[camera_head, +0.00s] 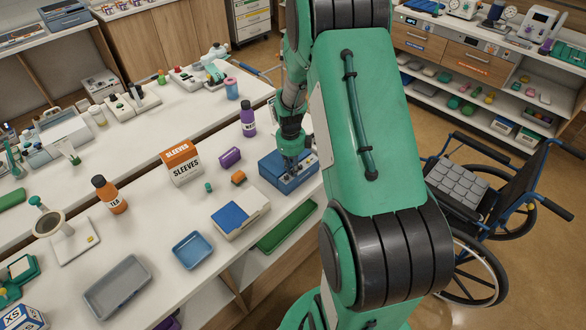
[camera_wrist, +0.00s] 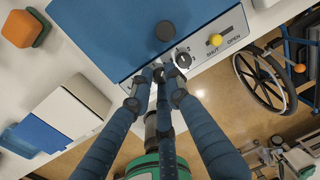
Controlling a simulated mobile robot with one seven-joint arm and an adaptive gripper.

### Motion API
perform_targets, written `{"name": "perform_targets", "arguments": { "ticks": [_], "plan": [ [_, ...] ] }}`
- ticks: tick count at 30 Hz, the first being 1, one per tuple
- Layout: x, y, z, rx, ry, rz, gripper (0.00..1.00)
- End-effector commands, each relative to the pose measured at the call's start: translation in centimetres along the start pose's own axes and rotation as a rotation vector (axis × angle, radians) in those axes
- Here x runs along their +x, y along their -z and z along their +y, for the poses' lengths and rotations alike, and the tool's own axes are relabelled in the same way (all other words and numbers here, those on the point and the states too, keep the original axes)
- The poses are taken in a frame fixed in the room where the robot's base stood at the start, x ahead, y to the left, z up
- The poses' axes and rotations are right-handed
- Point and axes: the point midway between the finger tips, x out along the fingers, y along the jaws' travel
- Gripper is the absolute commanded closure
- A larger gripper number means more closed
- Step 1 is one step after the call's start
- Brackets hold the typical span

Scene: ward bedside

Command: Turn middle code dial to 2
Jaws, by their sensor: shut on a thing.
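The blue lockbox (camera_head: 283,180) stands near the front edge of the white counter, below my gripper (camera_head: 291,160). In the wrist view its blue top (camera_wrist: 100,30) fills the upper part, with a pale front panel. My gripper (camera_wrist: 160,72) has its blue-grey fingers closed together at that panel, on a code dial that they mostly hide. A dark dial with a light scale (camera_wrist: 183,58) shows just right of the fingertips. The number at which the held dial stands cannot be read.
On the panel, a yellow-knobbed lever (camera_wrist: 214,40) sits by the SHUT and OPEN marks. A dark round knob (camera_wrist: 165,31) is on the box top. An orange block (camera_head: 238,177), a purple item (camera_head: 230,158) and a white-and-blue case (camera_head: 240,214) lie nearby. A wheelchair (camera_head: 490,195) stands right.

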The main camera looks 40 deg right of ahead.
Motion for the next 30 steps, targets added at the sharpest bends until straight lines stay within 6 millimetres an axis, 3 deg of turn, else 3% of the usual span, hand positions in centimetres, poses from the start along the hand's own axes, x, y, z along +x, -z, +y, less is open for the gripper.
{"name": "perform_targets", "arguments": {
  "ticks": [2,17,30],
  "plan": [
    [-0.1,-0.16,-0.05,-0.001,0.002,-0.003,0.77],
    [-0.06,-0.05,-0.04,-0.02,0.001,-0.003,0.77],
    [-0.11,0.03,-0.04,-0.225,0.0,-0.019,0.77]
  ]
}}
